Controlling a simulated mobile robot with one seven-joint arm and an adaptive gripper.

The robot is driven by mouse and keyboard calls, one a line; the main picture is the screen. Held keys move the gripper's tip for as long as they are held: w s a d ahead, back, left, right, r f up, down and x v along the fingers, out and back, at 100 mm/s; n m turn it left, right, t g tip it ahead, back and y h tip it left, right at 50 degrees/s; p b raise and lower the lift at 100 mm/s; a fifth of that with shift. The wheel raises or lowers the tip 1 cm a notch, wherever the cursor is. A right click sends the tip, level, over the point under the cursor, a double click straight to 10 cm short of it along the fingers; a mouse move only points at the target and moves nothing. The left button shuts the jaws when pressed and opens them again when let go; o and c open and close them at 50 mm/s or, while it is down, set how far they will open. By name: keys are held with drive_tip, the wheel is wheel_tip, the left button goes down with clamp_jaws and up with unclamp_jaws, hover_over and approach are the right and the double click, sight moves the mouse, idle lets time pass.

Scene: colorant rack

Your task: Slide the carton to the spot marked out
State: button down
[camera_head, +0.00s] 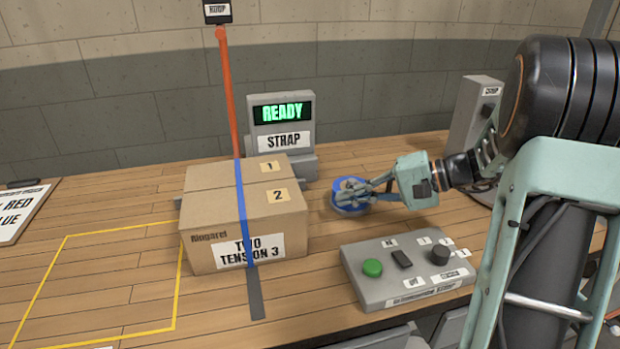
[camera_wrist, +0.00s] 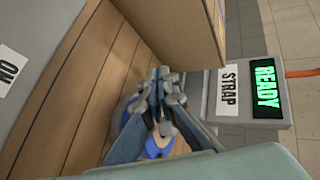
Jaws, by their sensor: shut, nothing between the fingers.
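The carton (camera_head: 212,238) is a brown cardboard box on the wooden bench, left of centre in the head view. A blue strap (camera_head: 243,215) runs over its top and down its front, and its front label reads "TWO TENSION 3". The marked-out spot is a yellow outline (camera_head: 177,290) on the bench, left of the carton. My gripper (camera_head: 345,194) is shut and empty, right of the carton and apart from it, at a round blue object (camera_head: 364,207). In the wrist view, my gripper (camera_wrist: 161,100) is in front of that blue object, and the carton's side (camera_wrist: 180,30) is at the top.
The strap machine (camera_head: 283,120), its screen reading "READY", stands behind the carton. A control box (camera_head: 390,290) with a green button (camera_head: 373,267) sits at the front right. A red-orange band (camera_head: 229,100) rises behind the carton. A sign board (camera_head: 20,212) lies at the left. The outlined area is clear.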

drive_tip(key=d+t+y, duration=0.1)
drive_tip(key=d+r+t+y, duration=0.1)
drive_tip(key=d+r+y, duration=0.1)
drive_tip(key=d, duration=0.1)
drive_tip(key=shift+t+y, duration=0.3)
drive_tip(key=shift+t, duration=0.1)
drive_tip(key=shift+d+r+t+y, duration=0.3)
drive_tip(key=b+x, duration=0.1)
drive_tip(key=x, duration=0.8)
drive_tip(key=shift+a, duration=0.1)
drive_tip(key=a, duration=0.1)
drive_tip(key=s+a, duration=0.1)
drive_tip(key=a, duration=0.1)
drive_tip(key=shift+a, duration=0.2)
drive_tip(key=shift+s+a, duration=0.1)
drive_tip(key=shift+a, duration=0.35)
drive_tip(key=shift+a, duration=0.1)
